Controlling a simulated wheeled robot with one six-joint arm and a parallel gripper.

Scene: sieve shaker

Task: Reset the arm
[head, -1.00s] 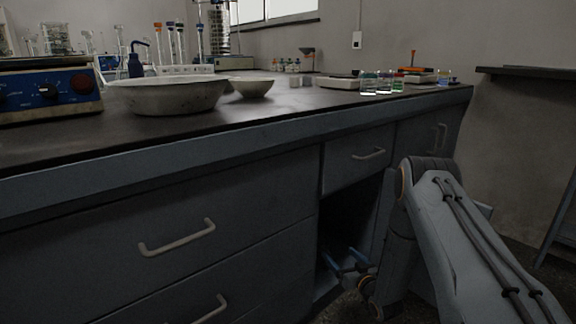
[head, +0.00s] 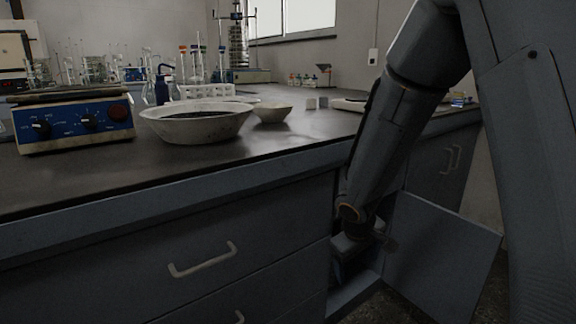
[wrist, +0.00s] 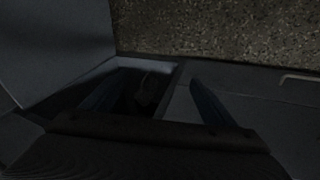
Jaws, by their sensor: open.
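My gripper (wrist: 157,82) shows in the wrist view with its two dark blue fingers spread apart and nothing visible between them. Beyond the fingers is the dark inside of an open cabinet (wrist: 150,90), with a small indistinct shape in it. In the head view my arm reaches down in front of the bench, and its wrist end is at the cabinet opening (head: 341,272). The fingers are not clearly visible there. The open cabinet door (head: 445,265) stands to the right of my wrist.
The bench top (head: 90,180) holds a blue control unit (head: 75,122), a large bowl (head: 197,125), a smaller bowl (head: 271,113) and glassware behind them. A drawer handle (head: 203,260) sticks out left of the opening. Speckled floor (wrist: 210,35) is clear beyond the door.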

